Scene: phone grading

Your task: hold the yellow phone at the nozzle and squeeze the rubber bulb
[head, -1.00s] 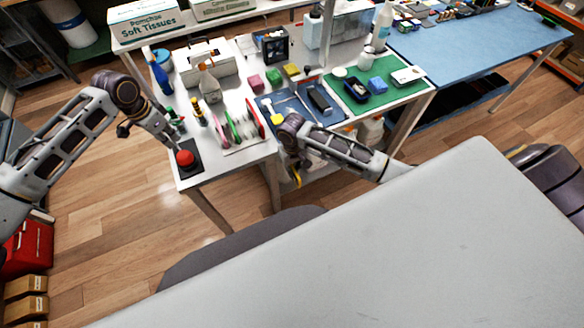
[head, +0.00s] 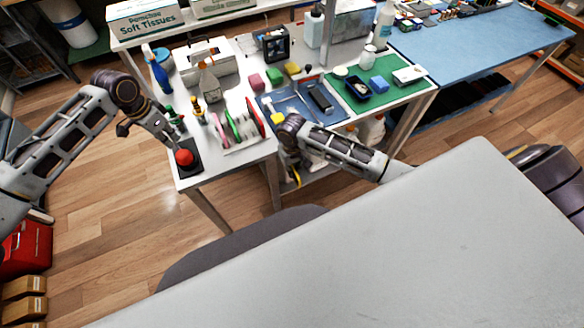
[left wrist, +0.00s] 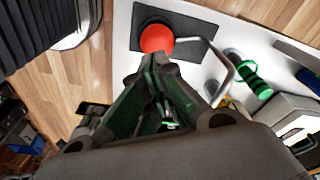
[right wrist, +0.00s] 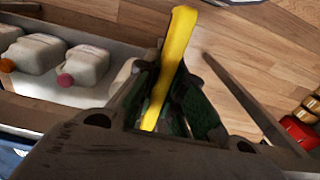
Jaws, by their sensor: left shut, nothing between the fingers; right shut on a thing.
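The red rubber bulb (head: 184,157) sits on a black base at the near left corner of the white table; it also shows in the left wrist view (left wrist: 156,38). A bent grey tube (left wrist: 226,62), which looks like the nozzle, runs beside the bulb. My left gripper (head: 168,137) is shut and empty, close above the bulb; I cannot tell if they touch. My right gripper (right wrist: 170,92) is shut on the yellow phone (right wrist: 177,55), seen edge-on and sticking out beyond the fingers. In the head view the phone (head: 297,178) is mostly hidden by my right arm.
A rack with coloured upright phones (head: 242,125) stands right of the bulb. Small bottles (head: 198,110) stand behind it. A blue mat (head: 291,105) and a green mat (head: 385,93) with small items lie further right. A grey surface (head: 400,240) fills the foreground.

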